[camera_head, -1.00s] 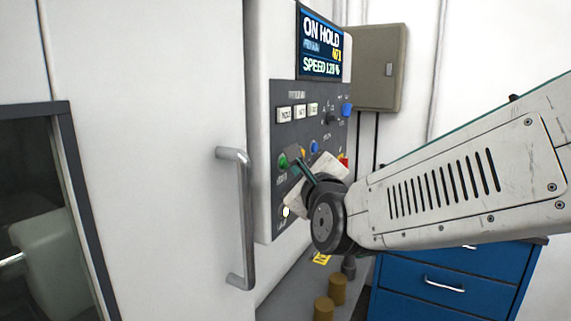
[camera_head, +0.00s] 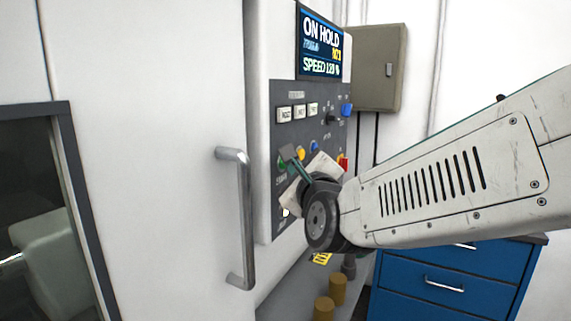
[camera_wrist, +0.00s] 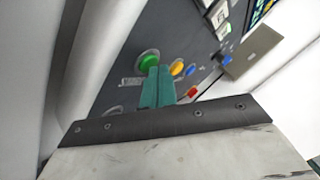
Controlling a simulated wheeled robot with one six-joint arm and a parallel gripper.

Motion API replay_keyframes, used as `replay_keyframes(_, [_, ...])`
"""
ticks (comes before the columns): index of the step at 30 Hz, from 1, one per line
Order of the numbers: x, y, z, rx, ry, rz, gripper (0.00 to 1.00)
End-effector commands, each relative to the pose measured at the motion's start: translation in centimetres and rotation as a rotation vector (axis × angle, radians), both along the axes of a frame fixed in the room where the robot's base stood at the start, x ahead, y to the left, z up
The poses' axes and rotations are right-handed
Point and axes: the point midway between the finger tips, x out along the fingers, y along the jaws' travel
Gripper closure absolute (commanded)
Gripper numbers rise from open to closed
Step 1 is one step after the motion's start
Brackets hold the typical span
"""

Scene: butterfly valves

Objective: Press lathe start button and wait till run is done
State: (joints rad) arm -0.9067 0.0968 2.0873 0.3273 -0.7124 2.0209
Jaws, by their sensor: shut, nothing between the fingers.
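The lathe's control panel (camera_head: 308,130) is on the machine front, with a screen (camera_head: 321,45) above it reading "ON HOLD" and "SPEED 120 %". The green start button (camera_wrist: 149,60) shows in the wrist view, just left of my fingertips, and partly in the head view (camera_head: 281,164). My gripper (camera_head: 288,153) is shut and empty, its green fingers pointing at the panel beside the green button. In the wrist view the fingers (camera_wrist: 158,75) overlap the button's right edge. I cannot tell whether they touch it.
Yellow (camera_wrist: 177,68) and blue (camera_wrist: 191,70) buttons and a red control (camera_wrist: 192,92) lie close to the right of the fingers. A door handle (camera_head: 240,215) stands out left of the panel. A blue drawer cabinet (camera_head: 450,280) stands below my arm.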

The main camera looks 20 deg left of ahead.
Motion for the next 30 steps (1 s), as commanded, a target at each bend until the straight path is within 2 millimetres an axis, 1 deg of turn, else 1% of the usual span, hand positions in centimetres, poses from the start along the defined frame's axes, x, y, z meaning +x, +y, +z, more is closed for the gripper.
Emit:
replay_keyframes(14, [0.0,0.2,0.1,0.001,-0.002,0.001,1.0])
replay_keyframes(24, [-0.2,-1.3,0.1,0.0,-0.002,0.0,1.0])
replay_keyframes(30, [-0.2,-1.5,0.0,0.0,-0.001,0.001,1.0])
